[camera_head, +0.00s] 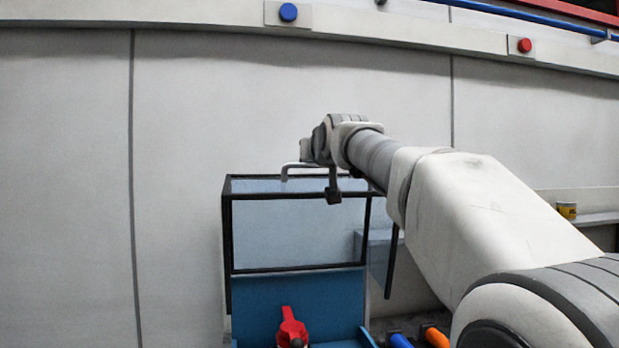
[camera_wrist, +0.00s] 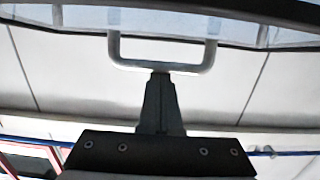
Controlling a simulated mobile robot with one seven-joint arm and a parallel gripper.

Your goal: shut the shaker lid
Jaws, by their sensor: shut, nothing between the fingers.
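The shaker lid (camera_head: 300,232) is a clear panel in a black frame, standing raised above the blue shaker body (camera_head: 255,300). Its pale U-shaped handle (camera_head: 288,170) is at the top edge. The handle also shows in the wrist view (camera_wrist: 210,52), below the lid's dark frame edge (camera_wrist: 240,12). My gripper (camera_head: 333,197) is at the lid's top edge, just right of the visible end of the handle. In the wrist view my gripper (camera_wrist: 160,76) is shut and empty, its tips at the middle of the handle bar. Whether they touch it I cannot tell.
A red part (camera_head: 291,328) stands inside the blue body. A blue cylinder (camera_head: 400,341) and an orange one (camera_head: 436,337) lie to its right. A yellow can (camera_head: 567,210) stands on a shelf at the right. A pale wall stands behind the lid.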

